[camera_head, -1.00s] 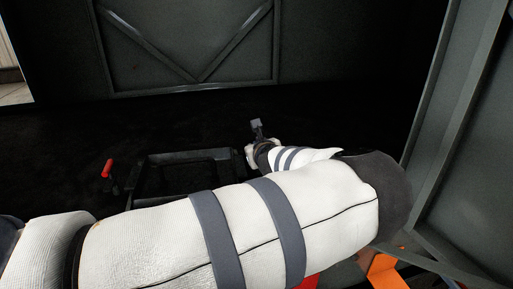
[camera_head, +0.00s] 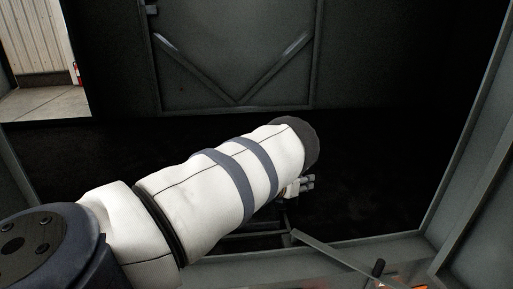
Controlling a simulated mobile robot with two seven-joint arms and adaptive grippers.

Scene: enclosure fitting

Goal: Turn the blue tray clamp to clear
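My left arm comes in from the left and covers the middle of the view. My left gripper (camera_head: 300,187) shows only in part beyond the end of the arm, small and pale grey. I cannot tell whether its fingers are open or shut, or whether they touch anything. Part of a dark frame, which may be the tray (camera_head: 255,236), shows below the arm; the rest is hidden behind it. I see no blue clamp; it may be hidden by the arm. My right gripper is not in view.
The dark enclosure has a back panel with diagonal braces (camera_head: 237,60) and a grey wall at the right (camera_head: 478,165). A grey bar (camera_head: 330,252) crosses the lower front. A dark knob (camera_head: 378,268) stands near the bottom right. The dark floor right of the gripper looks clear.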

